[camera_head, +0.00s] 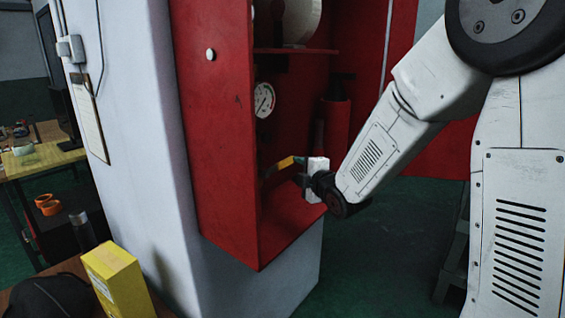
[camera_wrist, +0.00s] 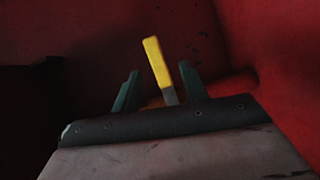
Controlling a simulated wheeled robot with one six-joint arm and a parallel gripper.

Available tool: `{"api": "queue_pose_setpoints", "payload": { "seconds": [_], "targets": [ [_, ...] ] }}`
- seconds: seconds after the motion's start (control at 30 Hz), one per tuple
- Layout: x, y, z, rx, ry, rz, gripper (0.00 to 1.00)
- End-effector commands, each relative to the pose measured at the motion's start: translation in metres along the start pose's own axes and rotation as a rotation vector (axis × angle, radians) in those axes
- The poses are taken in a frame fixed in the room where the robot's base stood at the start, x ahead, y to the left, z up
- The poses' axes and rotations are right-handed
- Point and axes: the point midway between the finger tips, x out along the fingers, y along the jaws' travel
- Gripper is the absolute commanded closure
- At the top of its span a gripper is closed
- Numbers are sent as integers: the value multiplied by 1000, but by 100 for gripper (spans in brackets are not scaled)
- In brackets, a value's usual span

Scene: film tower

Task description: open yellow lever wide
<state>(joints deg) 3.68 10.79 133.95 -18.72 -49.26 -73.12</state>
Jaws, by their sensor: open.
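The yellow lever (camera_head: 286,162) shows inside the red cabinet, low on the left side, just left of my gripper. It also shows in the wrist view (camera_wrist: 157,61), tilted slightly left from upright, with a grey lower end. My gripper (camera_head: 296,163) reaches into the cabinet. In the wrist view its two dark green fingers (camera_wrist: 157,88) are apart, with the lever's lower part between them. The lever's yellow end extends past the fingertips. I cannot tell whether either finger touches the lever. The lever's pivot is hidden behind the gripper body.
The red cabinet (camera_head: 215,130) is open, with its side wall close to the lever. A pressure gauge (camera_head: 264,100) sits above the lever. A red extinguisher (camera_head: 336,122) stands behind my arm. A yellow box (camera_head: 117,281) stands at lower left.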

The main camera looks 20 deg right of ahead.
Motion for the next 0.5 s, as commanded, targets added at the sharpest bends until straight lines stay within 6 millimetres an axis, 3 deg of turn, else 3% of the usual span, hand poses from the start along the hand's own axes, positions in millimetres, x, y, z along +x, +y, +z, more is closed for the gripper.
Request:
{"api": "queue_pose_setpoints", "payload": {
  "seconds": [0.27, 0.5],
  "targets": [
    [20, -2, -5, -112, 60, 116, 56],
    [56, 2, -8, -111, 60, 117, 56]
  ]
}}
